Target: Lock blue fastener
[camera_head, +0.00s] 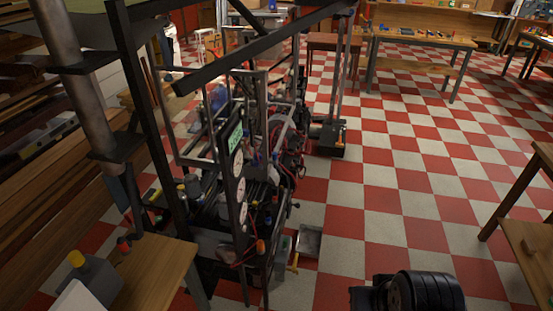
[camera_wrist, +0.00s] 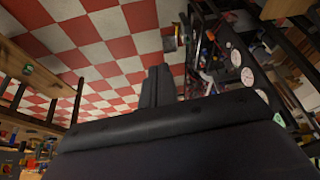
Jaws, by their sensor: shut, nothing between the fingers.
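My gripper (camera_wrist: 158,76) is shut and empty in the wrist view, its dark fingers pointing out over the checkered floor. In the head view a black rounded part of my arm (camera_head: 425,292) shows at the bottom edge, right of the machine. The machine (camera_head: 235,180), a dark framed rig with gauges, hoses and small coloured knobs, stands left of centre. It also shows at the upper right of the wrist view, with white dials (camera_wrist: 236,57). My gripper is apart from it. I cannot single out the blue fastener among the small parts.
A wooden bench (camera_head: 150,262) with a yellow-capped container (camera_head: 88,275) stands at lower left. A wooden table (camera_head: 535,245) stands at the right edge. Workbenches (camera_head: 425,40) line the back. The red and white floor (camera_head: 400,190) between machine and right table is clear.

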